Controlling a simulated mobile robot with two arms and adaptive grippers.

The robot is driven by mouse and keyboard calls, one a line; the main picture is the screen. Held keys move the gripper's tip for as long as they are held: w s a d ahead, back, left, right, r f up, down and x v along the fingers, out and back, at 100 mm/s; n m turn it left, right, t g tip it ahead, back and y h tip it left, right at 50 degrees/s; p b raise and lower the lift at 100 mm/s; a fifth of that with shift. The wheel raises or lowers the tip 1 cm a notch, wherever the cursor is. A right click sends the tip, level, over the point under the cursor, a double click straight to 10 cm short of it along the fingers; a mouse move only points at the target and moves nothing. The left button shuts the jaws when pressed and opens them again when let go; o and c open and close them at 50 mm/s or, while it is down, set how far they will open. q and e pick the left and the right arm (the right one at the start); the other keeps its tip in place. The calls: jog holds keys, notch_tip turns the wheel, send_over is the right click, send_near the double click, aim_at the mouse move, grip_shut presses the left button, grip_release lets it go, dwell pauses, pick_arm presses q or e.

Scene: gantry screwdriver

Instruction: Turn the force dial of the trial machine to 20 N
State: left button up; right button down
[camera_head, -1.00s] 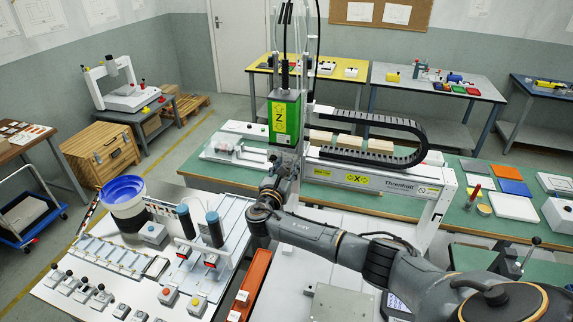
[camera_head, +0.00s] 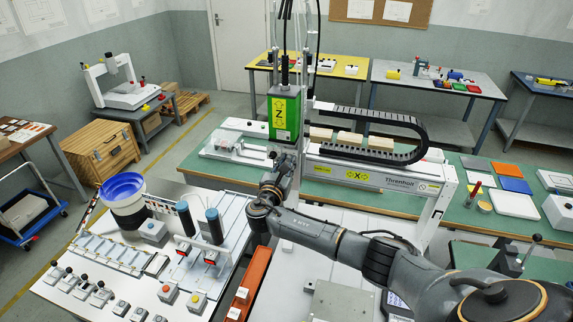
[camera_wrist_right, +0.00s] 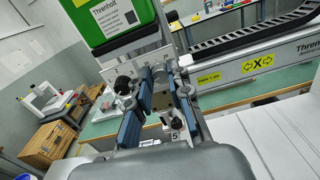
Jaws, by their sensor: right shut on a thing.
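The gantry machine has a green Z head (camera_head: 284,116) and a white X beam (camera_head: 380,181). My right gripper (camera_head: 283,160) is just below the green head, at the end of my arm. In the right wrist view, its blue-padded fingers (camera_wrist_right: 160,92) are shut around a small part under the green head (camera_wrist_right: 112,22). A black knob (camera_wrist_right: 122,83) shows on the pale panel beside the fingers. My left gripper is not in view.
A white bench at the left bears a blue bowl feeder (camera_head: 123,187), two dark upright cylinders (camera_head: 214,225) and several small switch boxes. A long orange tray (camera_head: 250,283) lies close below my right wrist. A black cable chain (camera_head: 375,117) arches over the beam.

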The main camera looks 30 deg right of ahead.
jog(key=m+b, duration=0.1)
jog(key=m, duration=0.1)
jog(key=m+b, duration=0.2)
jog(key=shift+f, duration=0.3)
jog(key=m+b, duration=2.3)
jog(key=b, duration=0.1)
jog(key=shift+b, duration=0.3)
jog(key=shift+m+b, duration=0.35)
jog(key=shift+m, duration=0.25)
jog(key=shift+r, duration=0.1)
jog(key=c, duration=1.2)
grip_release()
